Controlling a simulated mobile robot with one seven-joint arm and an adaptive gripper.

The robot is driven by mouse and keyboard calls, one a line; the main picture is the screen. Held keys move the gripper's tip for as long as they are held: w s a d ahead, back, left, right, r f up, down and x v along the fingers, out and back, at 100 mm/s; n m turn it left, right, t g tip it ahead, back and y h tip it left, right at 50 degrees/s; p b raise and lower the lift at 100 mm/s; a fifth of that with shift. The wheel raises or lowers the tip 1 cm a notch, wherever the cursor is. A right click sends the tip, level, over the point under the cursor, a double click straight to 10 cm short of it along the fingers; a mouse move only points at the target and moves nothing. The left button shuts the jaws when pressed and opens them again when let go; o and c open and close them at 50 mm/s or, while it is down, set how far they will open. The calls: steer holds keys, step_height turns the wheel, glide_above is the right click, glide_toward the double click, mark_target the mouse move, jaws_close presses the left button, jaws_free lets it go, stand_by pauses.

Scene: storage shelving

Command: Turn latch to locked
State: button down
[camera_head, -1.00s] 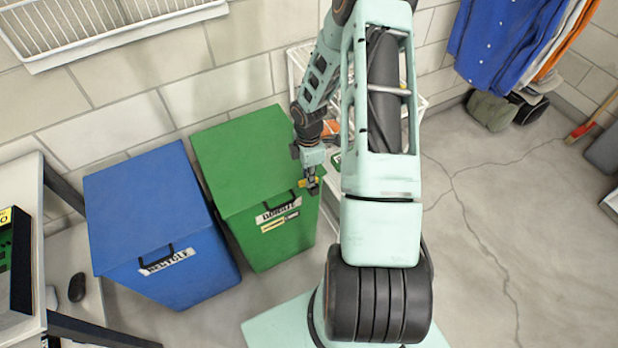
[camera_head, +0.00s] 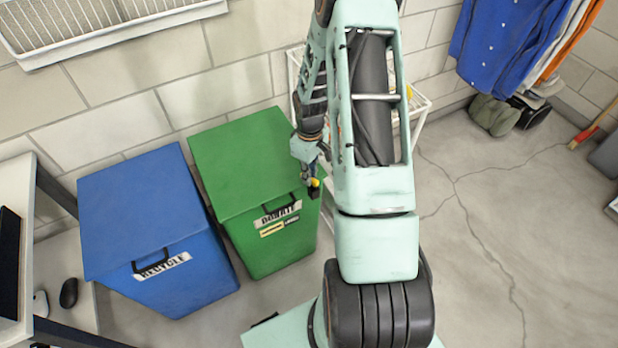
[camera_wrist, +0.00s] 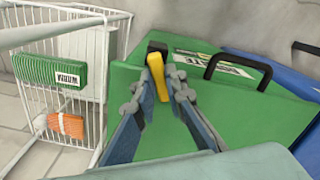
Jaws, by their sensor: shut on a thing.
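The latch has a yellow lever (camera_wrist: 157,78) with a black end piece (camera_wrist: 156,48), at the front right corner of the green DONATE bin (camera_head: 240,160). My gripper (camera_wrist: 165,85) is shut on the yellow lever, one finger on each side. In the head view my gripper (camera_head: 312,178) comes down from behind, and the yellow part (camera_head: 314,183) shows just beyond the black part (camera_head: 314,193). My fingers hide part of the lever. A small two-part strip (camera_head: 279,227) sits below the DONATE label (camera_head: 278,214); its words are too small to read.
The green bin's black handle (camera_wrist: 238,68) is near my fingers. A blue RECYCLE bin (camera_head: 150,220) stands to the left. A white wire cart (camera_wrist: 95,75) holding a green box (camera_wrist: 50,70) and an orange item (camera_wrist: 66,125) stands close beside. Floor (camera_head: 490,220) to the right is clear.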

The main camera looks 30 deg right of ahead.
steer(key=m, duration=0.2)
steer(key=m+b, duration=0.1)
steer(key=m, duration=0.2)
steer(key=shift+w+d+b, duration=0.15)
steer(key=shift+d+b, duration=0.15)
steer(key=shift+d, duration=0.1)
steer(key=shift+m, duration=0.3)
steer(key=c, duration=2)
jaws_free()
steer(key=shift+o, duration=0.2)
steer(key=shift+r, duration=0.1)
step_height(320, 180, up, 12)
